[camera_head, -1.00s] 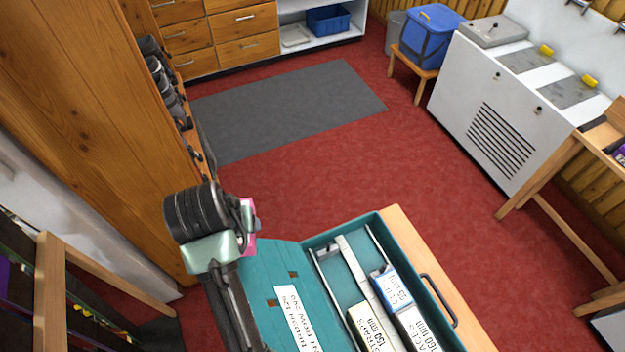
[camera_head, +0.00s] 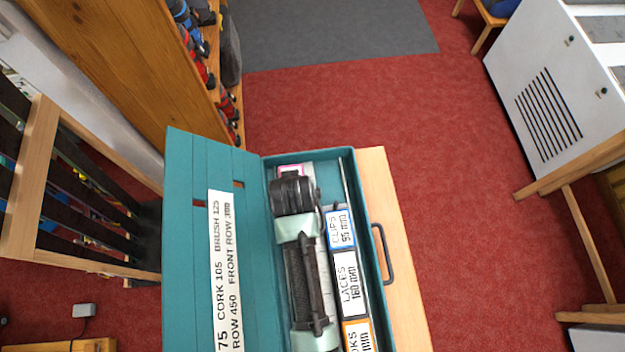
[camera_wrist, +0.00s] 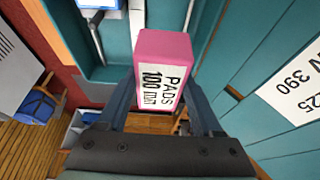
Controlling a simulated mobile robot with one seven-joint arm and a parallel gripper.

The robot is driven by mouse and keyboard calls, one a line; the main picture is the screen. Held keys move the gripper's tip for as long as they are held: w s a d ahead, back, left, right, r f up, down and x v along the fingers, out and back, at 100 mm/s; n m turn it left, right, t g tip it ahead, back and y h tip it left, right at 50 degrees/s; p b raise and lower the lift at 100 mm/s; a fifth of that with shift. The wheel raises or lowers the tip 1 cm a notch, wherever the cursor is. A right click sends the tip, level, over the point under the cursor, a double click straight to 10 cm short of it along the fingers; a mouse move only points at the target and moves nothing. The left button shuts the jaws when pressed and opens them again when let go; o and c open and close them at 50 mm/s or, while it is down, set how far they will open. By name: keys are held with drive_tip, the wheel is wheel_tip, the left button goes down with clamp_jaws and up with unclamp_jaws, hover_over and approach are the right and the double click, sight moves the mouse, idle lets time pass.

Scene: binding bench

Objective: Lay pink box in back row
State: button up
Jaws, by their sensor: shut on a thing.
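The pink box (camera_wrist: 163,52) is labelled "PADS 100 mm" and sits between the two fingers of my gripper (camera_wrist: 160,100) in the wrist view. In the head view only a small pink part of the box (camera_head: 289,169) shows past my wrist, at the far end of the open teal case (camera_head: 313,157). My gripper (camera_head: 292,180) is shut on it, over the far part of the row beside the lid. I cannot tell whether the box touches the case floor. My arm hides most of that row.
The row by the handle (camera_head: 386,254) holds a clips box (camera_head: 340,229), a laces box (camera_head: 348,283) and an orange-edged box (camera_head: 358,334). The lid (camera_head: 190,250) lies open at left with a printed strip (camera_head: 223,270). Bare wooden bench top (camera_head: 378,190) shows at right.

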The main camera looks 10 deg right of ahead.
drive_tip(key=shift+w+a+f+b, duration=0.1)
drive_tip(key=shift+a+f+b, duration=0.2)
drive_tip(key=shift+f+b, duration=0.2)
wheel_tip(320, 180, down, 8)
drive_tip(key=b, duration=0.7)
drive_tip(key=shift+f+b, duration=0.65)
drive_tip(key=shift+f, duration=0.15)
drive_tip(key=shift+f, duration=0.25)
drive_tip(key=o, duration=1.6)
drive_tip(key=shift+c, duration=0.2)
